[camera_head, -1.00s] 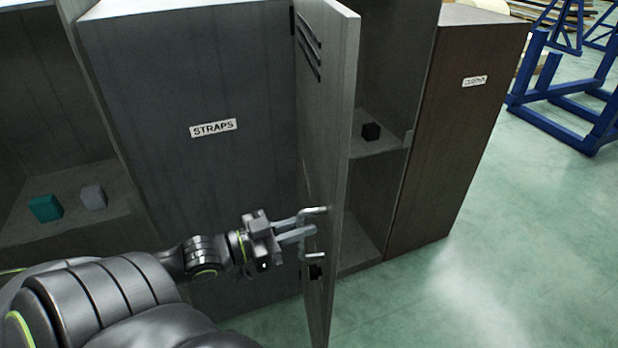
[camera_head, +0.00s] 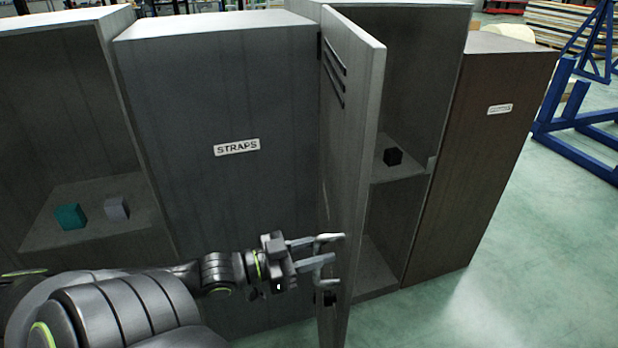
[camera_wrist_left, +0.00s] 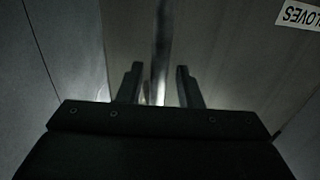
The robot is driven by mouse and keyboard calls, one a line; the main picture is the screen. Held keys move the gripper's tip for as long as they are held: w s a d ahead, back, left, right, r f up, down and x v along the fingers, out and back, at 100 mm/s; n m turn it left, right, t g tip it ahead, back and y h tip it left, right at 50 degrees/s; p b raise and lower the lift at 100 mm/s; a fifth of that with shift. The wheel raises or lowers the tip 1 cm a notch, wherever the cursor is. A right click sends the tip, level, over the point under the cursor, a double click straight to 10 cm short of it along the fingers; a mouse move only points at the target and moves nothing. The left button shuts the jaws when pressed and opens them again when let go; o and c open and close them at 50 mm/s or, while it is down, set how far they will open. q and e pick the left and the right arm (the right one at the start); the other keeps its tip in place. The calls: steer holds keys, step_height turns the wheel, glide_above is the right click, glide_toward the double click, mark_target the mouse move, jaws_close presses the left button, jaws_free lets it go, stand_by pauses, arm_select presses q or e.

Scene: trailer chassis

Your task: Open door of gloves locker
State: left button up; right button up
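The grey gloves locker door (camera_head: 352,130) stands swung open in the head view, seen nearly edge-on, with vent slots near its top. Its upside-down GLOVES label (camera_wrist_left: 298,15) shows in the left wrist view. My left gripper (camera_head: 322,250) is at the door's bar handle (camera_head: 329,272), low on the door. In the left wrist view the two fingers (camera_wrist_left: 159,85) stand apart on either side of the handle (camera_wrist_left: 160,50), with narrow gaps visible, so the gripper looks open around it. My right gripper is not in view.
The open locker holds a black cube (camera_head: 393,156) on a shelf. The STRAPS locker (camera_head: 215,95) is closed at left. An open locker farther left holds a teal cube (camera_head: 70,216) and a grey cube (camera_head: 116,208).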

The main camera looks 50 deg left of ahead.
arm_select(q)
steer(key=shift+s, duration=0.1)
steer(key=p+v, duration=0.3)
steer(key=v, duration=1.4)
steer(key=shift+s, duration=0.1)
